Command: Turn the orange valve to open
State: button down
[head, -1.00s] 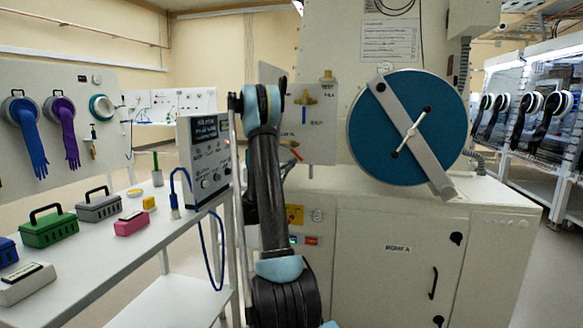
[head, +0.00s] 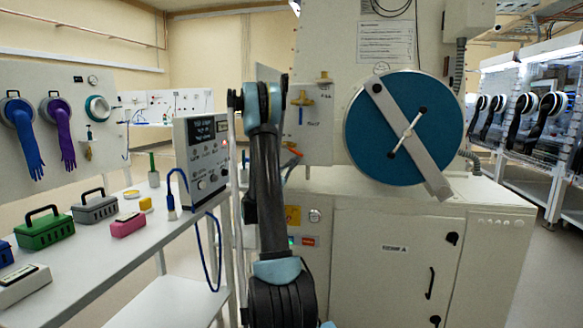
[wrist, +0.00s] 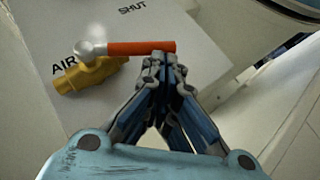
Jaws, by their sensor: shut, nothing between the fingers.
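The valve has a brass body (wrist: 88,74) and an orange lever (wrist: 140,47) in the wrist view, mounted on a pale panel. The lever runs from its silver pivot at left to the right, roughly level in the picture. The word SHUT is printed above it and AIR beside the body. My gripper (wrist: 164,58) is shut and empty, its fingertips at the lever's free end, overlapping its lower edge; whether they touch cannot be told. In the head view the orange lever (head: 296,152) shows small beside my arm, which hides much of that area.
A white cabinet (head: 385,270) with a large blue disc (head: 375,130) and grey bar stands to the right of my arm. A shelf (head: 95,270) with small coloured cases and a control box (head: 203,155) is at left.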

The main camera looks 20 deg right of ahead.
jog(key=shift+s+d+r, duration=0.3)
jog(key=shift+d+r, duration=0.15)
jog(key=shift+r, duration=0.05)
jog(key=shift+s+d+r, duration=0.3)
jog(key=shift+d+r, duration=0.15)
jog(key=shift+r, duration=0.05)
jog(key=shift+f, duration=0.1)
